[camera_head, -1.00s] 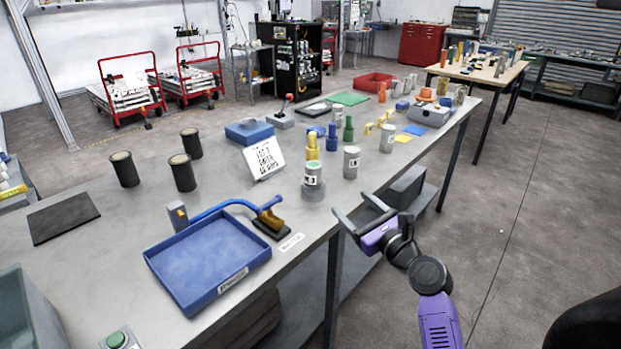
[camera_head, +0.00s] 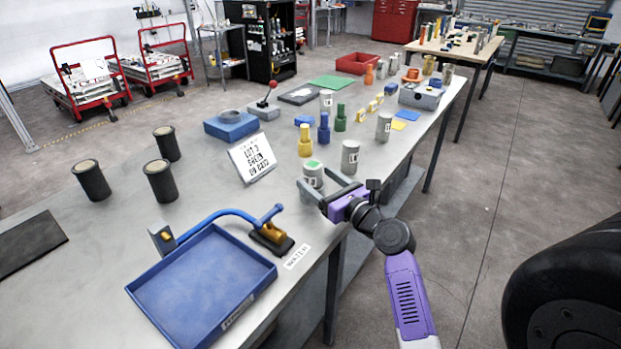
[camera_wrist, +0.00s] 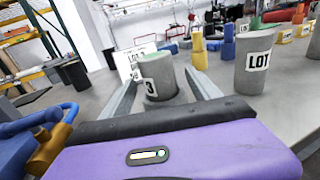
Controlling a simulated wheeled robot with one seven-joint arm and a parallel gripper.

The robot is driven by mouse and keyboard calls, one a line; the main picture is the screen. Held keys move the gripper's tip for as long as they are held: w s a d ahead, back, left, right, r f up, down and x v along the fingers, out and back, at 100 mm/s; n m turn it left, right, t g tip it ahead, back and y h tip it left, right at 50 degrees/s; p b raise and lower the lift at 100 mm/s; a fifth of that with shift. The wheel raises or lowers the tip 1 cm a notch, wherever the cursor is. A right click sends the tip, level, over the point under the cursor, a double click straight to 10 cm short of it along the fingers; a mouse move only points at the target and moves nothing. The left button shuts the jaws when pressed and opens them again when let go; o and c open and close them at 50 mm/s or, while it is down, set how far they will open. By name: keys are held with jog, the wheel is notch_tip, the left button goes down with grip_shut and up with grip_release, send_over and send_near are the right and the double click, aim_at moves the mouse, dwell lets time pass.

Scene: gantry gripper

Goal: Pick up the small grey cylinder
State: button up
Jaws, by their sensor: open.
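A small grey cylinder (camera_head: 312,171) with a green top stands upright near the table's front edge. In the wrist view the grey cylinder (camera_wrist: 160,78) shows a white label with a 3 and seems to stand on a darker grey round base. My gripper (camera_head: 316,178) is open, its two fingers reaching in over the table edge at the cylinder. In the wrist view the fingers (camera_wrist: 160,88) lie to the left and right of it, with a gap visible near the palm. Whether either finger touches it I cannot tell.
A taller grey cylinder with a LOT label (camera_head: 350,158) stands just right of my gripper, and another (camera_head: 384,127) behind it. A yellow bottle-shaped piece (camera_head: 305,141) and a white sign (camera_head: 252,158) stand behind.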

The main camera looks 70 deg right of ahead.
aim_at(305, 169)
jog(key=x, duration=0.4)
jog(key=shift+w+r, duration=0.2)
jog(key=shift+r, duration=0.15)
jog(key=shift+w+d, duration=0.35)
jog(key=shift+w, duration=0.2)
grip_shut()
